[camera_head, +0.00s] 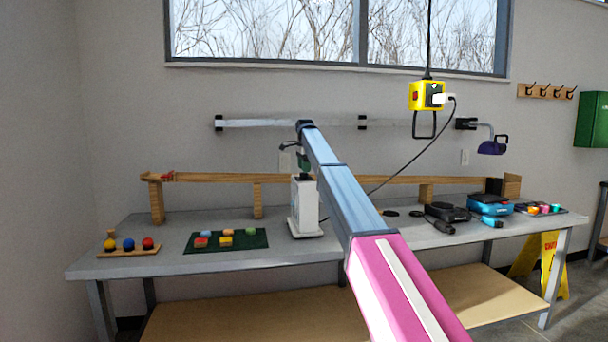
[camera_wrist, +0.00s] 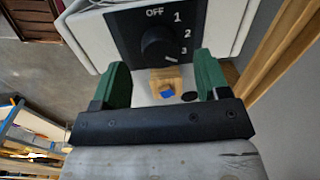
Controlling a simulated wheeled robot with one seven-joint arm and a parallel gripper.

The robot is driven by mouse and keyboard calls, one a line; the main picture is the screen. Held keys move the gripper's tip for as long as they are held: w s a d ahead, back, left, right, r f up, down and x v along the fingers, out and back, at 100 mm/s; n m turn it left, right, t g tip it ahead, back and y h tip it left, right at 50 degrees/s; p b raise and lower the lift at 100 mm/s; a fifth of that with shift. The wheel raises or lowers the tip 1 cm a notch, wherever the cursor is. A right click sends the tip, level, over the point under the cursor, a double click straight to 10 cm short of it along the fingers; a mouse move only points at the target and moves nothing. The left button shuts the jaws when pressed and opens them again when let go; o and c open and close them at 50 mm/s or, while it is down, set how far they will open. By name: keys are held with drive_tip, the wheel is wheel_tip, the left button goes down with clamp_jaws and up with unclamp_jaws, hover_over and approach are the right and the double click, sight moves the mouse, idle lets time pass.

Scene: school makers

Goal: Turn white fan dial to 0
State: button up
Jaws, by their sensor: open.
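The white fan body (camera_head: 306,208) stands upright on the bench in the head view, partly behind my arm. Its black dial panel fills the top of the wrist view, with a round black knob (camera_wrist: 157,42) and the labels OFF, 1, 2 and 3. No 0 shows. A short white mark sits below right of the knob, near the 3; I cannot tell for certain that it is the pointer. My gripper (camera_wrist: 160,68) is open, its green fingers apart just below the knob and either side of it. Contact with the knob does not show.
The grey bench (camera_head: 178,258) carries a rack of coloured balls (camera_head: 129,250), a green mat (camera_head: 258,240) with coloured blocks, and a black tool (camera_head: 447,213). A wooden rail (camera_head: 215,177) runs behind the fan. A yellow box (camera_head: 426,95) hangs above with its cord.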

sight(304, 175)
wheel_tip(304, 175, down, 3)
drive_tip(key=shift+w+f, duration=0.1)
drive_tip(key=c, duration=0.9)
drive_tip(key=shift+c, duration=0.2)
